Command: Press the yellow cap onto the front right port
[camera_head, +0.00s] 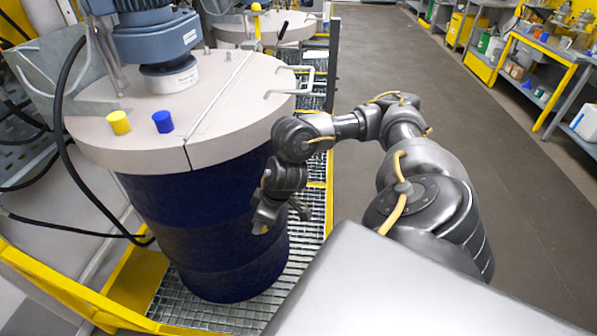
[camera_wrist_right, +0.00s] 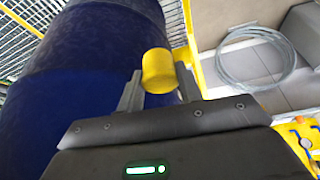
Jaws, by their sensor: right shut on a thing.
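The dark blue drum (camera_head: 215,225) stands upright on a grating with a beige lid (camera_head: 232,125). A yellow cap (camera_head: 118,122) and a blue cap (camera_head: 163,121) sit side by side on the lid's front left part. My right gripper (camera_head: 270,217) is low beside the drum's right side, below lid level. In the right wrist view, it is shut on another yellow cap (camera_wrist_right: 158,70), held at the fingertips in front of the drum wall (camera_wrist_right: 85,70). I cannot make out an open front right port on the lid. My left gripper is out of view.
A blue agitator motor (camera_head: 160,40) stands on the lid, with a bent handle (camera_head: 290,82) at its right edge. Black cables hang at the left. A yellow rail (camera_head: 60,278) borders the grating. The floor (camera_head: 420,75) to the right is open.

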